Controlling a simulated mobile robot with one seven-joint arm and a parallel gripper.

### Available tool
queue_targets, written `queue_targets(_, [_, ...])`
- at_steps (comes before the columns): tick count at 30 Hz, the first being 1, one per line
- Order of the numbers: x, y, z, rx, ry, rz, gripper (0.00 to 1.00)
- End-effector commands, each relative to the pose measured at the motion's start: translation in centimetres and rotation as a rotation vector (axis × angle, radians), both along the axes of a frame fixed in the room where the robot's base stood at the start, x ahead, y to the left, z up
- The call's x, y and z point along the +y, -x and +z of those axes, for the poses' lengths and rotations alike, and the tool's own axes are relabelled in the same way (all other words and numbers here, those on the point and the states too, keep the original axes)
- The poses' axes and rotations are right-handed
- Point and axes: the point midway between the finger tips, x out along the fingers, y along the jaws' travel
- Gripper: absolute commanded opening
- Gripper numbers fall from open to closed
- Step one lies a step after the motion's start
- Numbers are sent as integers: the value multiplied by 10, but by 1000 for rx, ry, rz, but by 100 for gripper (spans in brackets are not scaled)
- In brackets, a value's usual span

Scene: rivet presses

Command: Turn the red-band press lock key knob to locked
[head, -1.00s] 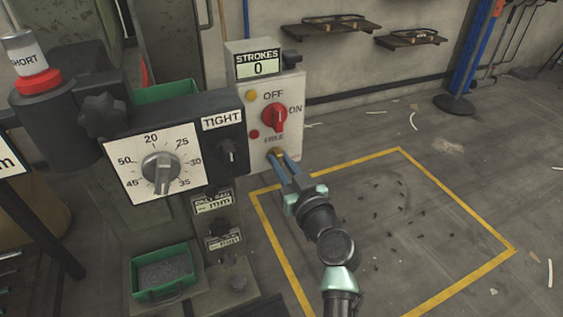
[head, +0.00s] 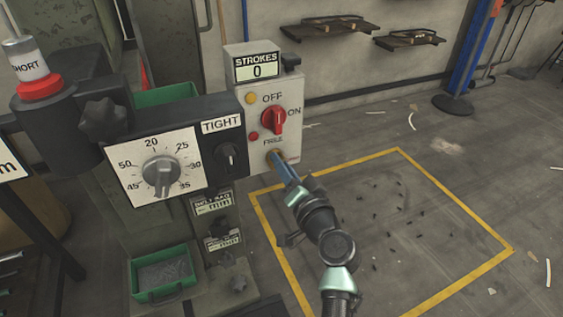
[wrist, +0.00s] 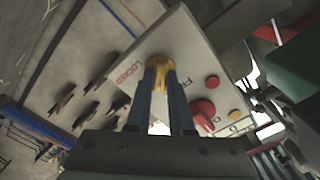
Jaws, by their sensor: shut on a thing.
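The press has a grey control box (head: 290,97) on its right side. The brass lock key knob (wrist: 158,63) sits low on that box, between the words LOCKED and FREE in the wrist view. My gripper (wrist: 161,82) is shut on this knob, with a blue finger on either side of it. In the head view my gripper (head: 279,163) reaches the box from the lower right, and its fingers mostly hide the knob. I cannot tell which way the knob points. A red band (head: 40,85) rings the cylinder marked SHORT at the left.
A red selector (head: 274,120) on the box lies just above my gripper, with a yellow button (head: 251,98) and a small red one nearby. A dial panel (head: 156,167) and a green tray (head: 163,271) are to the left.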

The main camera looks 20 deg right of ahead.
Motion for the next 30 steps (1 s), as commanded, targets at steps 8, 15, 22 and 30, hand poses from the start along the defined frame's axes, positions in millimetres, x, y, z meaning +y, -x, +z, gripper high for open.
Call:
queue_targets(8, [-1, 0, -1, 12, -265, 0, 0])
queue_targets(15, [-1, 1, -1, 19, -479, 0, 0])
queue_targets(22, [-1, 1, -2, 25, -640, 0, 0])
queue_targets(30, [-1, 1, -4, 28, -747, -1, 0])
